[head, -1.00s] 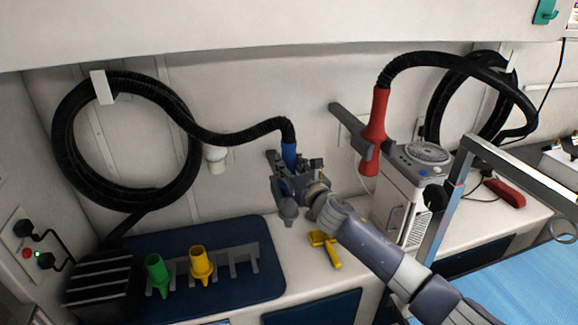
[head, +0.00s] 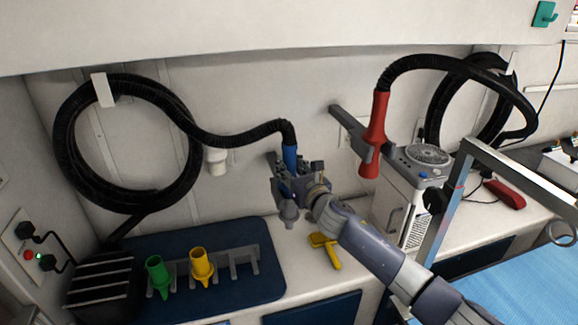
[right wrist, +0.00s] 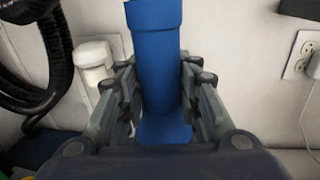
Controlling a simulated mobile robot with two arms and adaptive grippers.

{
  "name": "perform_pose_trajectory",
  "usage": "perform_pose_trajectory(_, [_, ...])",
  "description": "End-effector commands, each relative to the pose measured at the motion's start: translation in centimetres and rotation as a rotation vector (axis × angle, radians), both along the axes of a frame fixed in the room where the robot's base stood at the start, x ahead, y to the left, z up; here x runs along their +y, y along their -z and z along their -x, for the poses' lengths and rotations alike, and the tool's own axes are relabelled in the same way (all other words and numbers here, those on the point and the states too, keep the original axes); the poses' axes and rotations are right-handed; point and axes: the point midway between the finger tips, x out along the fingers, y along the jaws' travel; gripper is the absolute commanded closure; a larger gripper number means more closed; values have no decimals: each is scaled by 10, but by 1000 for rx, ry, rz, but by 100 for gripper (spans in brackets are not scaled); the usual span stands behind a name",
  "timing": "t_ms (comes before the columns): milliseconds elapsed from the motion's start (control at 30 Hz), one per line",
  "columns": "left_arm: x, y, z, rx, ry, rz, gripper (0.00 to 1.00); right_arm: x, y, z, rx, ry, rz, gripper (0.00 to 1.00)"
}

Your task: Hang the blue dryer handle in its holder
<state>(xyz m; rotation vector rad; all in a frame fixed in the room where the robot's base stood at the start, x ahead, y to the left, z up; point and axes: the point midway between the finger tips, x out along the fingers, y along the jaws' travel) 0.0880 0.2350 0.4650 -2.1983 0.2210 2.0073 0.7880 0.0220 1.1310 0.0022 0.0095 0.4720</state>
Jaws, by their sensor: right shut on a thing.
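The blue dryer handle (head: 290,155) is upright at the end of a black hose, in front of the back wall. My right gripper (head: 290,180) is shut around it, and the fingers hide its lower part in the head view. In the right wrist view the blue handle (right wrist: 160,65) stands between the two fingers (right wrist: 165,95). A grey piece (head: 272,160) shows just left of the gripper; I cannot tell whether it is the holder or part of my gripper. A red handle (head: 376,125) sits at a grey wall bracket (head: 350,128) to the right. My left gripper is not in view.
A white wall fitting (head: 217,160) is left of the gripper. Below are a blue mat (head: 210,298) with a rack holding green (head: 158,274) and yellow (head: 202,265) nozzles, and a yellow brush (head: 325,245). A white fan-topped unit (head: 400,195) and metal frame (head: 450,210) stand right.

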Motion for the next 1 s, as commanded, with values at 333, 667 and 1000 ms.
perform_pose_trajectory(333, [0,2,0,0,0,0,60,0,0,0,-4,-1,-2,98])
perform_pose_trajectory(667, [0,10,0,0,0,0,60,0,10,0,-4,-1,-1,98])
perform_pose_trajectory(1000, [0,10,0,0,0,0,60,1,10,0,-4,-1,-2,62])
